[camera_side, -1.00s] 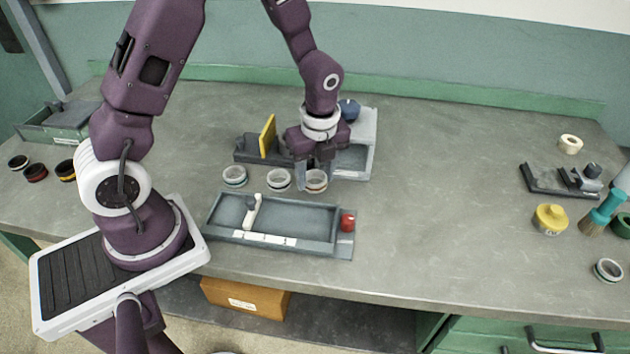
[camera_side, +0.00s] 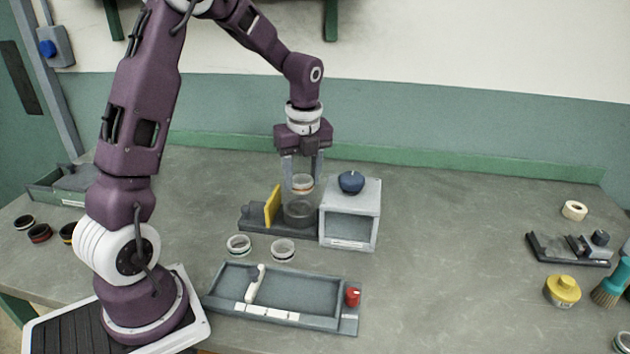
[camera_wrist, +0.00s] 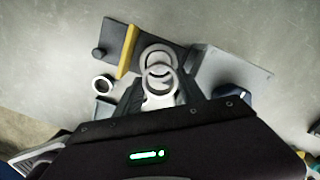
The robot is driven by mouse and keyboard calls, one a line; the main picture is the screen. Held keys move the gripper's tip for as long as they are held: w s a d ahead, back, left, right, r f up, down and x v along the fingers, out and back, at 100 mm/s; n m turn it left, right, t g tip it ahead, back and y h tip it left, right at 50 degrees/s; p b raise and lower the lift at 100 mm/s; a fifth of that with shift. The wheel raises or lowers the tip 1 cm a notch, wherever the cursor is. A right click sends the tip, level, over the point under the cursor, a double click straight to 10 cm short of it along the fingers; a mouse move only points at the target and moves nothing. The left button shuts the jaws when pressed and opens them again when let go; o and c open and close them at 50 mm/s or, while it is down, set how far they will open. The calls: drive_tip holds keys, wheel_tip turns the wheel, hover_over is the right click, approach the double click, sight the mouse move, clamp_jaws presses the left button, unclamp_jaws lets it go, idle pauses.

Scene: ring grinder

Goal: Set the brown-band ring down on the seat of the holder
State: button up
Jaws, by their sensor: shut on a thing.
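The brown-band ring (camera_side: 302,183) is pale with a thin brown-orange band. My gripper (camera_side: 303,179) points straight down and is shut on it. The ring hangs level above the holder (camera_side: 252,225), over its round dark seat (camera_side: 299,214), with a small gap below. In the wrist view the held ring (camera_wrist: 160,83) shows between the fingers and partly overlaps the round seat (camera_wrist: 157,53) beyond it. The holder has an upright yellow plate (camera_side: 273,205) left of the seat.
A grey box with a blue knob (camera_side: 351,182) stands close right of the seat. Two other rings (camera_side: 238,245) (camera_side: 283,249) lie in front of the holder. A shallow grey tray (camera_side: 225,295) with a red knob (camera_side: 353,297) is nearer the front.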

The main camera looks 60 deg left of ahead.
drive_tip(key=shift+a+f, duration=0.6)
drive_tip(key=shift+a, duration=0.1)
drive_tip(key=shift+f, duration=2.25)
drive_tip(key=o, duration=1.6)
drive_tip(key=shift+c, duration=0.2)
wheel_tip(320, 180, up, 7)
drive_tip(key=shift+d, duration=0.45)
